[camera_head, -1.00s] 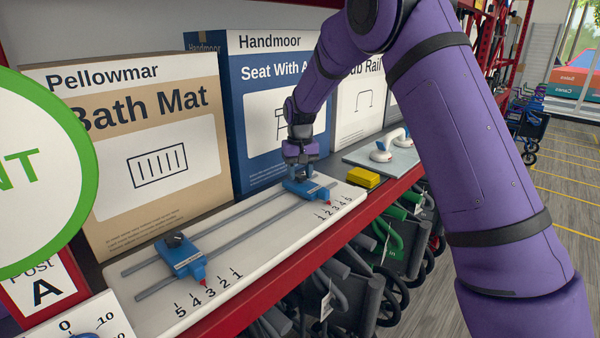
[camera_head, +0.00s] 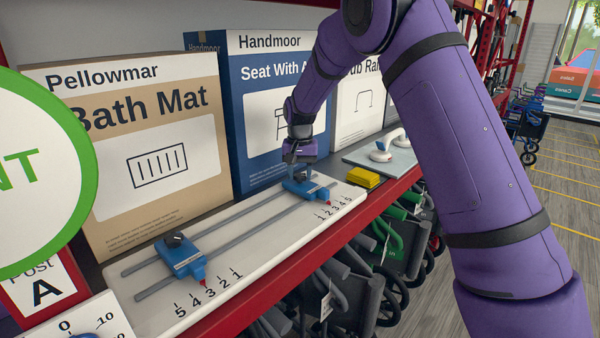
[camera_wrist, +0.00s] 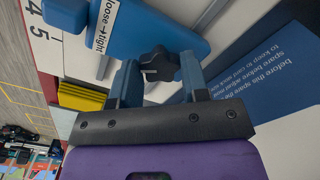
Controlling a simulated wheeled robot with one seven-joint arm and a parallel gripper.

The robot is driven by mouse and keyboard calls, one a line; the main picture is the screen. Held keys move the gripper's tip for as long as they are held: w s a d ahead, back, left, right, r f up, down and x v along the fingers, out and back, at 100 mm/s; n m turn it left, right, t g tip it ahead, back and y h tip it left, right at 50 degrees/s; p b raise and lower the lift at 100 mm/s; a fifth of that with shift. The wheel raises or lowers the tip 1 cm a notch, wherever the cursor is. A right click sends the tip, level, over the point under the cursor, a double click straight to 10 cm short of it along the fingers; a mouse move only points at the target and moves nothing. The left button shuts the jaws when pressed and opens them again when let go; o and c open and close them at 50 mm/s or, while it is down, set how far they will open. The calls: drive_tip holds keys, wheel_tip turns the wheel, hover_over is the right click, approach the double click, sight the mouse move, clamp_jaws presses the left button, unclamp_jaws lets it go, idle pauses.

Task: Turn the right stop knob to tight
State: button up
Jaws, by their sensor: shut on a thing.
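The right stop (camera_head: 306,187) is a blue block on two grey rails, near the 1 to 5 scale at the right. Its black lobed knob (camera_wrist: 158,64) sits between my two blue fingers in the wrist view. My gripper (camera_wrist: 160,78) is shut on this knob from above; in the head view my gripper (camera_head: 304,172) hides it. A "loose → tight" label (camera_wrist: 104,24) lies on the blue stop beside the knob. The knob's setting cannot be read. The left stop (camera_head: 181,257), also blue with a black knob, stands apart on the rails.
The white board (camera_head: 250,245) lies on a red-edged shelf. A Bath Mat box (camera_head: 130,150) and a blue Seat box (camera_head: 235,110) stand close behind it. A yellow block (camera_head: 363,177) is just right of the board. Scooters or wheeled frames stand below the shelf.

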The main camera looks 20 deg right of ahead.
sight(300, 175)
drive_tip(key=o, duration=0.9)
drive_tip(key=shift+r, duration=0.1)
wheel_tip(300, 175, up, 11)
drive_tip(key=shift+f, duration=0.2)
drive_tip(key=s+d+r+n+t, duration=0.1)
drive_tip(key=s+d+r, duration=0.1)
drive_tip(key=s+r, duration=0.35)
drive_tip(key=s+d+r+t, duration=0.1)
drive_tip(key=s+d+r, duration=0.15)
drive_tip(key=s, duration=0.65)
drive_tip(key=s+d+r+n+t, duration=0.1)
drive_tip(key=s+r, duration=0.3)
drive_tip(key=s, duration=0.4)
drive_tip(key=s+f, duration=0.1)
drive_tip(key=s, duration=0.6)
drive_tip(key=s+d+f+n+t, duration=0.1)
drive_tip(key=s, duration=0.6)
drive_tip(key=s+d+f+t, duration=0.1)
drive_tip(key=s, duration=0.6)
drive_tip(key=shift+d+f+n, duration=0.15)
drive_tip(key=shift+f+n, duration=0.2)
drive_tip(key=shift+n, duration=0.05)
